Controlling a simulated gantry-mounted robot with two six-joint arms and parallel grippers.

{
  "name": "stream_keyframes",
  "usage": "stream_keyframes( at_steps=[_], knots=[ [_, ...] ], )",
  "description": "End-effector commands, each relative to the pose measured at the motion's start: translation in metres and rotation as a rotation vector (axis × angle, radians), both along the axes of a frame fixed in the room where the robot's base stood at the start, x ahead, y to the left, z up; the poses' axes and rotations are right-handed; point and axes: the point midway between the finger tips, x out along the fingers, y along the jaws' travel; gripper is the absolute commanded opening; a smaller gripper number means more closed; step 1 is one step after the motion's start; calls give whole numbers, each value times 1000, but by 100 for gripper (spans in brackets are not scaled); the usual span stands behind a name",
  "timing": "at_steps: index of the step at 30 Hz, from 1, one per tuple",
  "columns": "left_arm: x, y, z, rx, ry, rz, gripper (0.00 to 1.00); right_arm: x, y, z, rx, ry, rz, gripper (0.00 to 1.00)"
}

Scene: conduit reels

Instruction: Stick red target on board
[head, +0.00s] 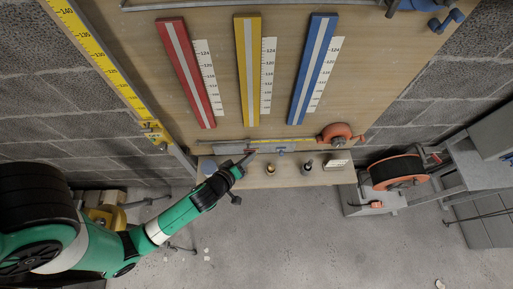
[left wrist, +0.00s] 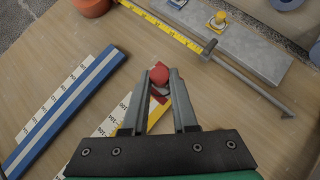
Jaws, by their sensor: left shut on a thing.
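My left gripper (head: 246,159) is at the shelf below the board (head: 225,100), in the head view. In the left wrist view my left gripper (left wrist: 165,92) is shut on the red target (left wrist: 160,74), a small round red piece at its fingertips. The board carries a red strip (head: 187,72), a yellow strip (head: 249,72) and a blue strip (head: 313,70), each beside a white scale. In the wrist view the blue strip (left wrist: 65,108) lies left of the fingers, and the yellow strip is mostly hidden behind them. My right gripper is not in view.
An orange tape reel (head: 337,133) sits at the board's lower edge. A cable reel (head: 398,172) stands right. A metal rod (left wrist: 245,78) crosses the wrist view.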

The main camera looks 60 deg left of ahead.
Motion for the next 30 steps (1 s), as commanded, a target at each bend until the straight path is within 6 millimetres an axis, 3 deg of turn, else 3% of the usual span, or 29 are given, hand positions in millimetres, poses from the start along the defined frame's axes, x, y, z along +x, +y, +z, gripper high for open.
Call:
stream_keyframes(
  at_steps=[1,7,18,30],
  knots=[
    [-2,4,-33,0,0,12,0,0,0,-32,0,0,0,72],
    [-5,14,-61,2,-1,42,0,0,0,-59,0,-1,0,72],
    [-3,21,-58,0,3,47,0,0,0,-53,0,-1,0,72],
    [15,61,-59,1,1,50,0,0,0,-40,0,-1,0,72]
  ],
)
